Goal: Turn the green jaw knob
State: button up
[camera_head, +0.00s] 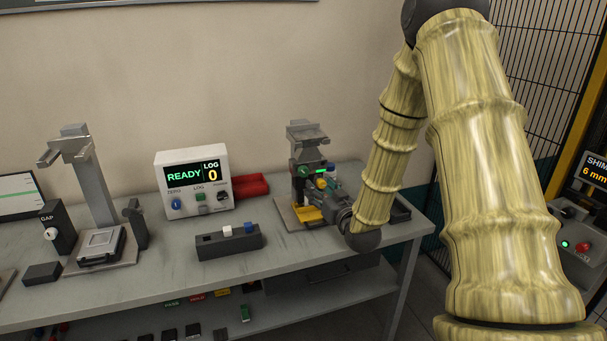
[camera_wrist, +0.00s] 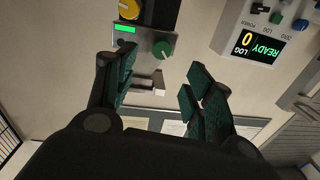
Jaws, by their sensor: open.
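The green jaw knob (camera_wrist: 163,48) sits on the front of a grey clamp fixture. In the wrist view it lies just beyond the fingertips, roughly between them and apart from both. In the head view the green knob (camera_head: 304,171) is on the upper left of the clamp fixture (camera_head: 307,137) at the right end of the bench. My gripper (camera_wrist: 162,70) is open and empty, its two dark green-padded fingers spread wide. In the head view my arm and gripper partly cover the fixture's right side.
A yellow knob (camera_wrist: 129,9) and a lit green strip (camera_wrist: 124,29) are close beside the green knob. A dark block with white and blue buttons (camera_head: 228,243) lies in front.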

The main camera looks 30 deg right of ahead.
aim_at(305, 173)
jog(key=w+p, duration=0.1)
jog(key=w, duration=0.2)
jog(key=w+d+p, duration=0.1)
jog(key=w, duration=0.3)
jog(key=w+p, duration=0.1)
jog(key=w, duration=0.2)
jog(key=shift+w+d, duration=0.15)
jog(key=shift+d, duration=0.1)
jog(key=shift+c, duration=0.2)
jog(key=c, duration=1)
